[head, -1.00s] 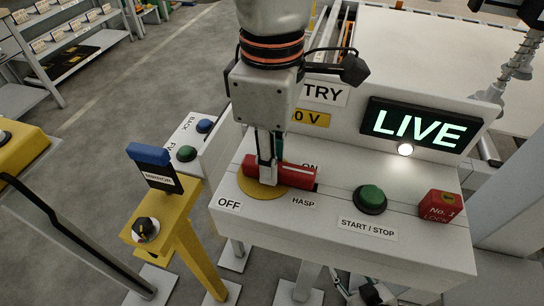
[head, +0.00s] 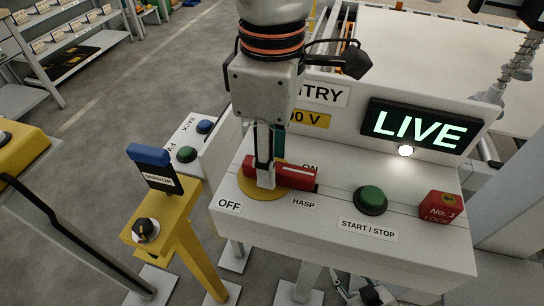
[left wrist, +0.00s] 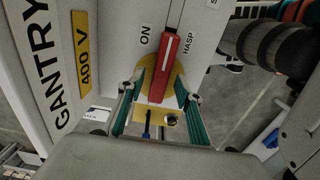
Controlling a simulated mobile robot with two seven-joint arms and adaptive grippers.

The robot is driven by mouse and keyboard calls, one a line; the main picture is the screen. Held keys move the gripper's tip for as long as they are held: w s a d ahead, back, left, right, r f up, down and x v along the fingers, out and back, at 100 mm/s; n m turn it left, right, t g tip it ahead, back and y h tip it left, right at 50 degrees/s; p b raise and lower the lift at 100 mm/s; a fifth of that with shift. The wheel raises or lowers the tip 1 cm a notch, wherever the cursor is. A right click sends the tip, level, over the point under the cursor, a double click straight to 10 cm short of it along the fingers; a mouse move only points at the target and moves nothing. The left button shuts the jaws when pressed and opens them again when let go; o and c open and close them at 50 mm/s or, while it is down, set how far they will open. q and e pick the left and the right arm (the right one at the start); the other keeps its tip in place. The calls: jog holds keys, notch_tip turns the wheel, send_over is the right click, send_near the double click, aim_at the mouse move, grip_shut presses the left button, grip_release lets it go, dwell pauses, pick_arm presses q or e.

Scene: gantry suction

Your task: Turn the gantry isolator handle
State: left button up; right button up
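The red isolator handle (head: 290,175) lies across a round yellow plate (head: 262,194) on the grey panel. Its free end points right, between the ON and HASP labels; the OFF label (head: 229,205) is left of it. My left gripper (head: 269,172) points down over the handle's left end and hides part of it. In the left wrist view the handle (left wrist: 163,68) lies between the spread fingers, with gaps showing on both sides. Parts of what looks like my right gripper (head: 345,285) show at the bottom edge, below the panel; its fingers are unclear.
A green START / STOP button (head: 370,199) and a red lock box (head: 441,207) sit right of the handle. A lit LIVE sign (head: 421,126) stands behind. A yellow stand (head: 180,220) with a blue-topped MIRROR plate (head: 158,169) is close on the left.

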pick_arm(q)
notch_tip(320, 180, up, 11)
dwell(0.4)
jog(key=shift+s, duration=0.1)
